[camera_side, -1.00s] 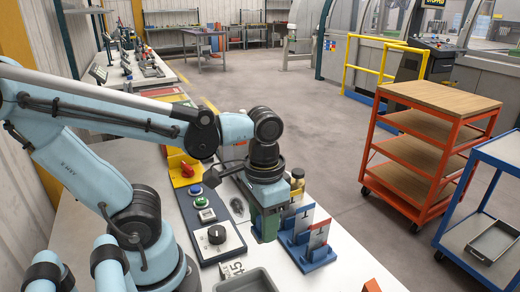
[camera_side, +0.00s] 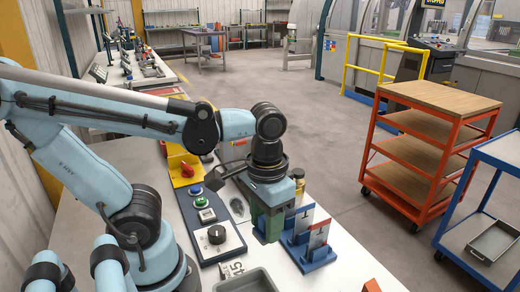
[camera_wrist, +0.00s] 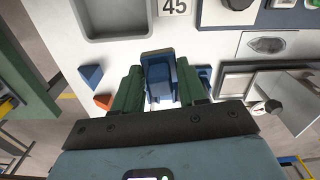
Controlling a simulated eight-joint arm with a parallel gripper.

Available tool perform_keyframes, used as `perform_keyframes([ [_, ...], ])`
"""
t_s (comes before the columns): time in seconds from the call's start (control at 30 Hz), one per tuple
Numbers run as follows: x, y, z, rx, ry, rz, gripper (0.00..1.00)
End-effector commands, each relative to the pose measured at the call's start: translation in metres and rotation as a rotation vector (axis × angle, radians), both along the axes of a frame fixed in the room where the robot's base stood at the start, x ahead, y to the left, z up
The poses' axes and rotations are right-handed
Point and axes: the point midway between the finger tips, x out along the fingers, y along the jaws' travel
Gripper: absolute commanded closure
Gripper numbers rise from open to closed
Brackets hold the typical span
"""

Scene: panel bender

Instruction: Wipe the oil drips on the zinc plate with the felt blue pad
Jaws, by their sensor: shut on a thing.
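My gripper (camera_side: 268,226) has green fingers pointing down near the slotted blue stand, right of the control box. In the wrist view my gripper (camera_wrist: 159,92) is shut on an upright blue piece (camera_wrist: 158,72). I cannot tell for sure whether this is the felt pad, and its underside is hidden. A framed grey panel (camera_wrist: 238,84) and a tilted grey sheet lie to the right in the wrist view. I cannot tell which of these is the zinc plate. No oil drips can be made out.
The blue stand (camera_side: 298,258) with upright labelled cards is close to my fingers. A grey tray (camera_side: 247,281) lies in front. A small dark-capped bottle (camera_side: 298,174) stands behind.

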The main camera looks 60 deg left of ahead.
Motion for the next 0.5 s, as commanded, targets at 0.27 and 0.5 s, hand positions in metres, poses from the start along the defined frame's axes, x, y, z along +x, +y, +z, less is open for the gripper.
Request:
perform_keyframes([
  [0.27,0.015,0.029,-0.003,0.000,0.000,0.580,0.83],
  [0.5,0.025,0.058,-0.007,0.000,0.000,1.142,0.83],
])
